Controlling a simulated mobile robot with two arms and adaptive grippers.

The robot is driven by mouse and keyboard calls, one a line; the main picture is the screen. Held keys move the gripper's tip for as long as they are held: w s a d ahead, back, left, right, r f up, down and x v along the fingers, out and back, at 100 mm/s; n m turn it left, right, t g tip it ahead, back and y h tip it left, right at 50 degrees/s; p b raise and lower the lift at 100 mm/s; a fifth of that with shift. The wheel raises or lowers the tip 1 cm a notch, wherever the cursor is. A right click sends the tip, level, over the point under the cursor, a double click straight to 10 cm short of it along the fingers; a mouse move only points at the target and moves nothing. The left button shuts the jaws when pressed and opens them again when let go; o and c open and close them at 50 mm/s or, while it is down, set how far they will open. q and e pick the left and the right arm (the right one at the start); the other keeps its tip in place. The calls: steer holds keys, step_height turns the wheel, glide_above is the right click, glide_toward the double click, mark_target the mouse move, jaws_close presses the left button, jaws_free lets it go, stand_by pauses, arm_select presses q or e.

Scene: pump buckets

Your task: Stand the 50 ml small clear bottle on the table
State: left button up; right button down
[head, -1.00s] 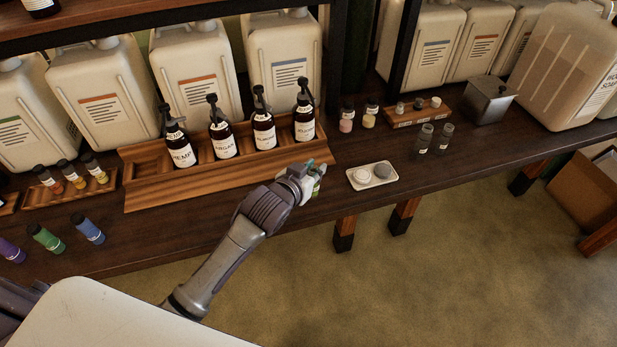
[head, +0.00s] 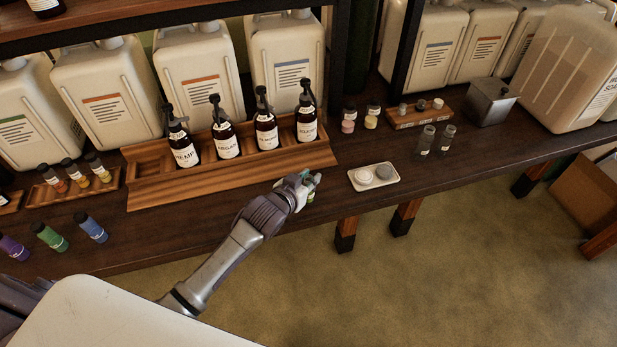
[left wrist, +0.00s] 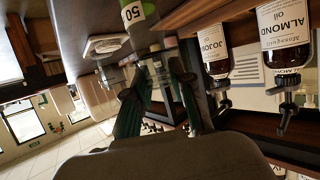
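The 50 ml small clear bottle shows in the left wrist view (left wrist: 139,17), with a green-edged label reading "50". My left gripper has its fingers (left wrist: 157,80) on either side of the bottle's narrower end and appears shut on it. In the head view, the left gripper (head: 306,184) is low at the table's front edge, right of the pump-bottle rack. My right gripper is not in view.
A wooden rack (head: 230,180) with several brown pump bottles is left of the gripper. A pale tray (head: 374,176) with two round pieces lies to its right. Two small clear bottles (head: 425,140) (head: 447,138) stand farther right.

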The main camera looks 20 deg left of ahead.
arm_select(q)
steer(key=o, duration=0.4)
steer(key=shift+c, duration=0.2)
steer(key=shift+s+r, duration=0.1)
steer(key=shift+r, duration=0.1)
steer(key=v, duration=1.1)
steer(key=shift+s+r, duration=0.2)
steer(key=shift+s, duration=0.15)
steer(key=shift+a, duration=0.15)
